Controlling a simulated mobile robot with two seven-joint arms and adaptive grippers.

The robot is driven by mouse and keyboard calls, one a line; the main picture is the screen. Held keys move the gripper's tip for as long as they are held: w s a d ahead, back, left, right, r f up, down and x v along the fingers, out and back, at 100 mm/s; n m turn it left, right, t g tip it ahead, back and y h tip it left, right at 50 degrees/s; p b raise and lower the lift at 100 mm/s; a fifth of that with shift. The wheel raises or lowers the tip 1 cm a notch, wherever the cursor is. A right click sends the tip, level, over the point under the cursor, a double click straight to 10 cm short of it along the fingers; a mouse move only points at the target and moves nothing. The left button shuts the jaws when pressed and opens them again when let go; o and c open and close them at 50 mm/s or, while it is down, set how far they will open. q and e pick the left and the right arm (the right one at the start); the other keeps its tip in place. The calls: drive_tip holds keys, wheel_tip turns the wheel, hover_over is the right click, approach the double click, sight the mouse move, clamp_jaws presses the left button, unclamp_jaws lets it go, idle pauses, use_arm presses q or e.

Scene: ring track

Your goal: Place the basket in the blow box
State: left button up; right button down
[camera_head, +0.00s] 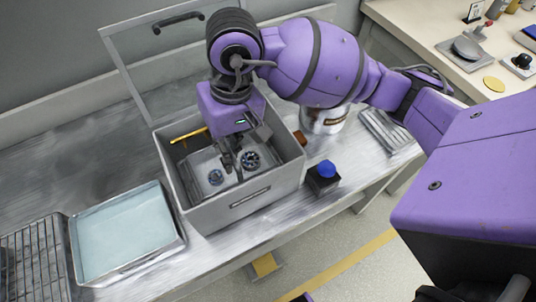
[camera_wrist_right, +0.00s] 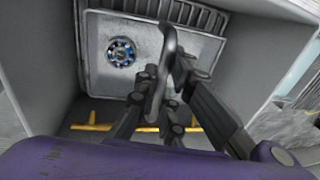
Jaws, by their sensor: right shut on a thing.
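The blow box (camera_head: 225,213) is a grey open-topped box on the metal bench, with its clear framed lid (camera_head: 150,75) raised behind it. The light grey basket (camera_head: 200,163) is inside the box walls, with round dark-and-blue parts in it. It also shows in the right wrist view (camera_wrist_right: 150,42), with slots along its far edge and one blue-centred round part. My right gripper (camera_head: 231,160) reaches down into the box, shut on the basket's dark handle (camera_wrist_right: 168,50). Whether the basket touches the box floor I cannot tell. My left gripper is not in view.
A yellow bar (camera_head: 188,135) runs inside the box near its back wall. A blue-topped button (camera_head: 326,170) stands right of the box. A tray of pale liquid (camera_head: 125,232) and a wire rack (camera_head: 35,262) are at left. A white canister (camera_head: 325,120) stands behind the button.

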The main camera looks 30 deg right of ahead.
drive_tip(key=c, duration=2.3)
unclamp_jaws()
drive_tip(key=o, duration=0.4)
drive_tip(key=shift+o, duration=0.2)
wheel_tip(320, 180, up, 12)
drive_tip(key=d, duration=0.2)
